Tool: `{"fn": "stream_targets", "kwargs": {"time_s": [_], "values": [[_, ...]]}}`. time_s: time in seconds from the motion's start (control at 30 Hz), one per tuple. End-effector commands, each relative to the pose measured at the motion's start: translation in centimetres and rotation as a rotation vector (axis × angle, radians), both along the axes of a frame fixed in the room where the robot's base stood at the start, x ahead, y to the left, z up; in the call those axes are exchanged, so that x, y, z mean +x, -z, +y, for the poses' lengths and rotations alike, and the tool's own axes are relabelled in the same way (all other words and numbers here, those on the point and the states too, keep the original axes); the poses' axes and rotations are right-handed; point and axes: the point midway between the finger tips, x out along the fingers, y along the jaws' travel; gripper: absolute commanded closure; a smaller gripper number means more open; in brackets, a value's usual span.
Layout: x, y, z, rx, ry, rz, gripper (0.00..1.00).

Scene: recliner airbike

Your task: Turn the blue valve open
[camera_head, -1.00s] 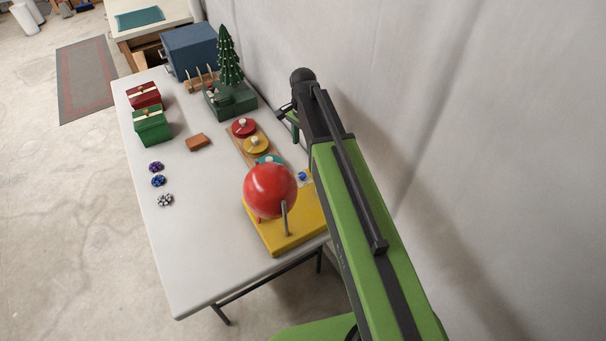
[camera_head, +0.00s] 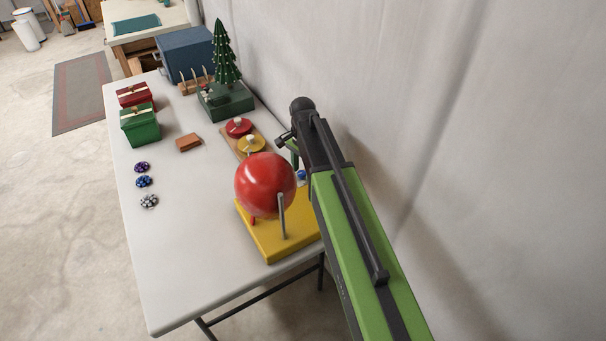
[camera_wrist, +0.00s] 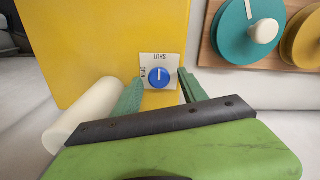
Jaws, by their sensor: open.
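The blue valve (camera_wrist: 159,77) is a small round knob with a white pointer line, on a white plate (camera_wrist: 146,60) fixed to the yellow base (camera_wrist: 95,45). In the wrist view the pointer faces up toward the word SHUT; the other label is at the left. My gripper (camera_wrist: 160,75) is open, its green fingers on the left and right of the knob with visible gaps. Whether the fingertips reach the knob's depth I cannot tell. In the head view the blue valve (camera_head: 301,175) shows small beside the red ball, and my gripper (camera_head: 292,150) is partly hidden there.
A red ball (camera_head: 265,185) stands on the yellow base by a metal post. A wooden board with round knobs (camera_wrist: 215,45) is close at the right in the wrist view. A small tree (camera_head: 225,60) and gift boxes (camera_head: 140,125) stand farther back. A wall runs along the right.

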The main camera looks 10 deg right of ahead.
Motion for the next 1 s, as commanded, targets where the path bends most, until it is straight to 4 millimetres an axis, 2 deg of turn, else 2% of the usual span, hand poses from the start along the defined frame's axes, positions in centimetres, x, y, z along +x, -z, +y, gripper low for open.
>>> {"fn": "stream_targets", "kwargs": {"time_s": [0.1, 0.47, 0.77, 1.0], "values": [[0.0, -0.11, 0.02, 0.0, 0.0, 0.0, 0.53], [0.01, -0.1, 0.06, 0.0, -0.001, 0.0, 1.0], [0.03, -0.1, 0.03, -0.001, -0.014, -0.001, 1.0], [0.07, -0.1, 0.12, 0.0, -0.112, -0.001, 1.0]]}}
